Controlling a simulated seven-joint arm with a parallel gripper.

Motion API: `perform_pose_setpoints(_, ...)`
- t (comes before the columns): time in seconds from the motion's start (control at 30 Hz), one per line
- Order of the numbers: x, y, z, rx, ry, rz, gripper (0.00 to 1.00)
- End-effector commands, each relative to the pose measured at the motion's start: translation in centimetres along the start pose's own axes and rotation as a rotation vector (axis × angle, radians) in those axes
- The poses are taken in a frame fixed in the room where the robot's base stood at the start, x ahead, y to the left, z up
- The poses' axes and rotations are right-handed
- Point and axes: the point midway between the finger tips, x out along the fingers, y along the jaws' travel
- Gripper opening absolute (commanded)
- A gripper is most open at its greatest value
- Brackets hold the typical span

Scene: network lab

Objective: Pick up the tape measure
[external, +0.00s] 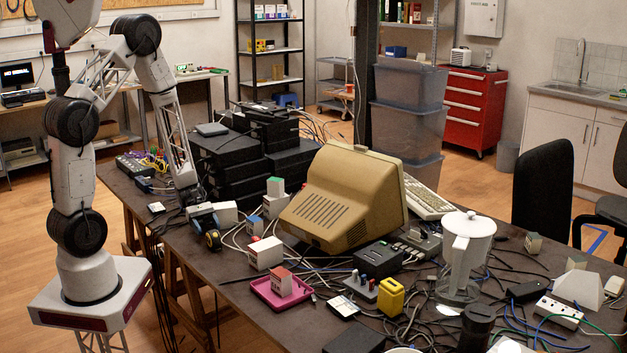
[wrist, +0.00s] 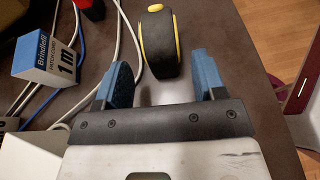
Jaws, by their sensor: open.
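The tape measure is a rounded black body with a yellow band. In the wrist view the tape measure (wrist: 161,45) stands on the dark table just ahead of my gripper (wrist: 162,70), roughly centred between its two blue fingers. The fingers are apart with nothing held between them. In the external view the tape measure (external: 213,240) lies near the table's left edge, close beside my gripper (external: 205,222). From these frames I cannot tell whether the finger tips reach past its near end.
A blue-and-white patch cord box (wrist: 45,62) stands left of the fingers, with white and blue cables beside it. A white box (external: 265,253), a pink tray (external: 262,291) and a beige monitor (external: 340,200) lie to the right. The table edge is close on the left.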

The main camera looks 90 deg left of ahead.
Motion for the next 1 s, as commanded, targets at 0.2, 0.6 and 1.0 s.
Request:
perform_pose_setpoints(0.2, 0.7, 0.0, 0.0, 0.000, 0.000, -0.001, 0.64)
perform_pose_setpoints(0.6, 0.8, 0.0, 0.0, 0.000, 0.000, -0.001, 0.64)
perform_pose_setpoints(1.0, 3.9, -0.3, -0.3, -0.001, 0.000, -0.004, 0.64)
